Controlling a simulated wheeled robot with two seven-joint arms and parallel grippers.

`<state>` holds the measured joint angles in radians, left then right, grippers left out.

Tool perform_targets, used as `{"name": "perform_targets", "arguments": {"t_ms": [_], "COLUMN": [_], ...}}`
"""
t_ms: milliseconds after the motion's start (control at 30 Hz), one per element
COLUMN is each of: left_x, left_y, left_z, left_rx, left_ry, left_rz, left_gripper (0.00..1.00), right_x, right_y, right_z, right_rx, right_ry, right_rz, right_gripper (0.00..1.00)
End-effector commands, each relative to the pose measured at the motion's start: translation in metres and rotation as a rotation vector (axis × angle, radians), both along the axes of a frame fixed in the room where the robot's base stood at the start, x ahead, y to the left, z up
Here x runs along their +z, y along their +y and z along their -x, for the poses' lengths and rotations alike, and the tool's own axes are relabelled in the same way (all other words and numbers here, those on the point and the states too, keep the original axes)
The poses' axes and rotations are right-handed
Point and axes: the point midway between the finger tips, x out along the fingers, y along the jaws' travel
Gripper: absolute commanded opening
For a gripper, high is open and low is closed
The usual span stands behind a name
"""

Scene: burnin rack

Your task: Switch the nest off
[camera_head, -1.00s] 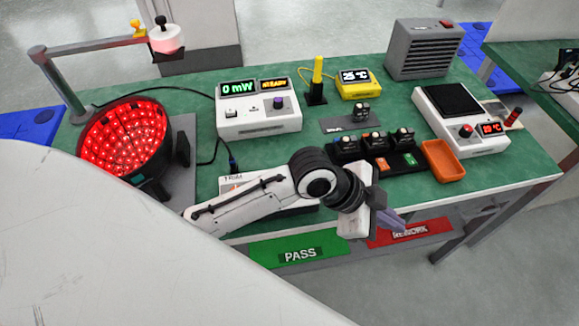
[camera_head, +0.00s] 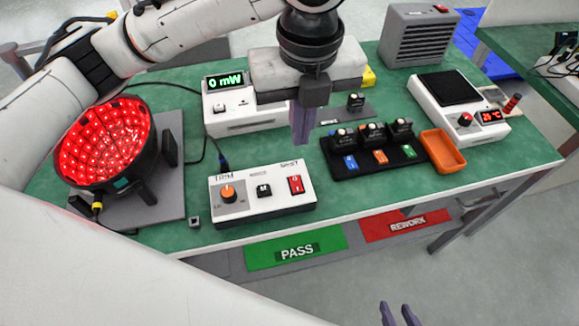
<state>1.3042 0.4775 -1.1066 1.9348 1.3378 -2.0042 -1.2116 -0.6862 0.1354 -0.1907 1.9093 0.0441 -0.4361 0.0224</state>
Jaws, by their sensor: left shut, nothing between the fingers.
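The white control box (camera_head: 262,207) stands near the front edge of the green bench. It carries an orange trim knob (camera_head: 228,193), a small black part (camera_head: 264,190) in the middle and a red rocker switch (camera_head: 295,185) at its right end. I cannot tell which way the rocker is tipped. My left gripper (camera_head: 302,138) points down with its purple fingers shut and empty. In the picture it is above the box's right end, apart from the switch. My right gripper (camera_head: 400,316) shows only its purple fingertips at the bottom edge, spread apart and empty.
A red-lit round lamp (camera_head: 105,143) stands at the left. A black tray (camera_head: 372,168) with several small modules and an orange bin (camera_head: 443,152) lie to the right. A white meter (camera_head: 243,118) reading 0 mW stands behind. Green PASS (camera_head: 296,247) and red REWORK areas lie in front.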

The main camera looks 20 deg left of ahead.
Motion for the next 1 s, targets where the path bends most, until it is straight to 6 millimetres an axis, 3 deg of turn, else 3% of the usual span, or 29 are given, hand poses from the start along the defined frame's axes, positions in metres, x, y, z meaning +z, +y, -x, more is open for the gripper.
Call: {"name": "perform_targets", "arguments": {"t_ms": [467,667,1000], "left_x": [-0.004,-0.036,-0.106], "left_y": [0.002,0.005,0.010], "left_z": [0.000,-0.003,-0.010], "left_rx": [-0.005,-0.004,-0.004], "left_ry": [0.002,0.004,0.003], "left_rz": [-0.009,-0.010,-0.010], "left_gripper": [0.00,0.00,0.00], "right_x": [-0.001,-0.004,-0.008], "right_y": [0.000,0.000,0.000], "right_z": [0.000,0.000,0.000], "right_rx": [0.000,0.000,0.000], "right_ry": [0.000,0.000,0.000], "right_rz": [0.000,0.000,0.000], "right_gripper": [0.31,0.31,0.31]}}
